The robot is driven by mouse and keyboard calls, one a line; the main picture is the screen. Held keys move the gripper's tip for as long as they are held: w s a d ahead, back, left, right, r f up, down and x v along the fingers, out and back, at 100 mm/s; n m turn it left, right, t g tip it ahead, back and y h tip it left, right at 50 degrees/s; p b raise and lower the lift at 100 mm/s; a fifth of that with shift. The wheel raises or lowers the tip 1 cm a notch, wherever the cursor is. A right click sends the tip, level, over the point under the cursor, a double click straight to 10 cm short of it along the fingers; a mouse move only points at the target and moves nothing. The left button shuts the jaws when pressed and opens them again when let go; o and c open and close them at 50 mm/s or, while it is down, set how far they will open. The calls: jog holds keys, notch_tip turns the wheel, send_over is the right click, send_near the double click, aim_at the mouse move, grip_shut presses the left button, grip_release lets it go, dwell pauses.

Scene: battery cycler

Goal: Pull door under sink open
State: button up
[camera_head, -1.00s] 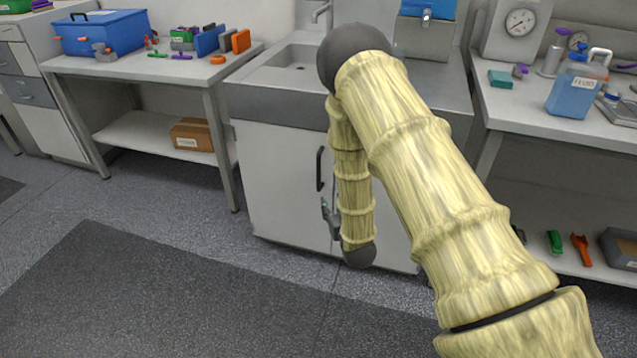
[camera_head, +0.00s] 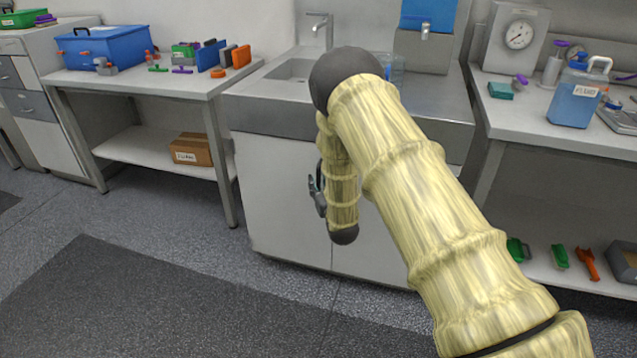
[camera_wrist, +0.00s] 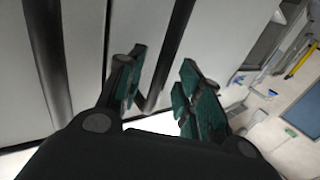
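The sink cabinet has a pale left door (camera_head: 283,205) and a right door (camera_head: 378,243), mostly hidden behind my arm. A dark upright handle (camera_head: 319,174) on the left door is partly covered by my arm and gripper. My gripper (camera_head: 316,196) is at this handle, in front of the door. In the wrist view, my gripper (camera_wrist: 163,72) is open, with teal finger pads on either side of a dark bar (camera_wrist: 168,55), which looks like the handle. Whether a pad touches it is unclear. The doors look shut.
The sink basin (camera_head: 291,72) and tap (camera_head: 320,28) are above the cabinet. A table (camera_head: 140,86) with a blue box (camera_head: 108,46) stands left, a bench (camera_head: 530,122) right. The floor (camera_head: 190,240) in front is clear, with a dark mat (camera_head: 130,305).

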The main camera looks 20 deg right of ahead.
jog(key=shift+w, duration=0.8)
grip_shut()
